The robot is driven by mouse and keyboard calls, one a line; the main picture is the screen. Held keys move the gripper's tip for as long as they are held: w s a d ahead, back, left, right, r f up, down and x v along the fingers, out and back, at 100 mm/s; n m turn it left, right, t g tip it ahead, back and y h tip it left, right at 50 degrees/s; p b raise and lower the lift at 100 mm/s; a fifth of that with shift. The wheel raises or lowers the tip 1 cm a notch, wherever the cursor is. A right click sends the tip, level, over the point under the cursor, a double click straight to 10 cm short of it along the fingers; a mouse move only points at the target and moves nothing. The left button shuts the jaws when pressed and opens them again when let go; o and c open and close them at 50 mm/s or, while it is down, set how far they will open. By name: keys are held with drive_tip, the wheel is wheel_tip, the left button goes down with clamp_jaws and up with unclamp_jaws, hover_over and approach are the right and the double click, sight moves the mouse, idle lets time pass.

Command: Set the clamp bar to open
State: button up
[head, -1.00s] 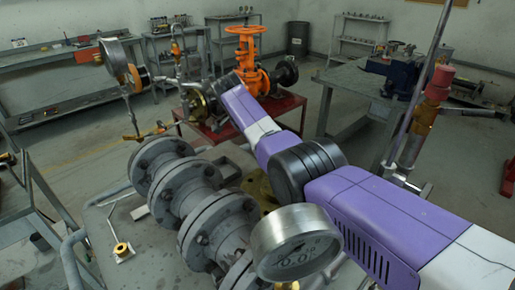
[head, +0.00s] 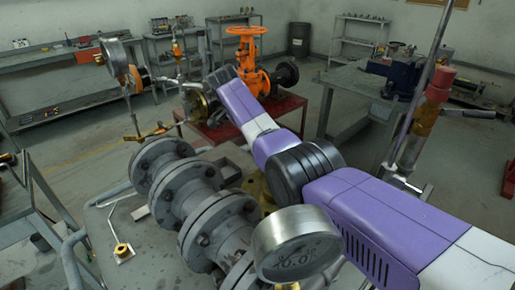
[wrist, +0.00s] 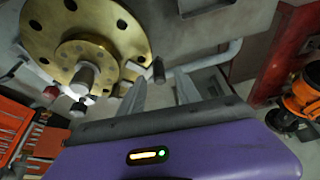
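In the wrist view my gripper (wrist: 160,78) is open, its two grey fingers apart. A short dark bar end (wrist: 158,69), which looks like the clamp bar, shows between and just beyond the fingertips; I cannot tell whether they touch it. A brass flanged disc (wrist: 85,35) with bolt holes and a pale central stub is at the upper left. In the head view the brass flange (head: 191,104) shows beside the end of my arm. My arm hides the clamp bar there.
An orange gate valve (head: 246,65) stands on a red table (head: 283,115) behind my arm. Grey flanged pipework (head: 190,190) and a round gauge (head: 292,245) are close in front. A workbench (head: 355,90) is at the right. Floor at the left is partly open.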

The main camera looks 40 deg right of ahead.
drive_tip(key=v, duration=0.5)
drive_tip(key=shift+r, duration=0.1)
drive_tip(key=shift+d, duration=0.1)
idle(0.3)
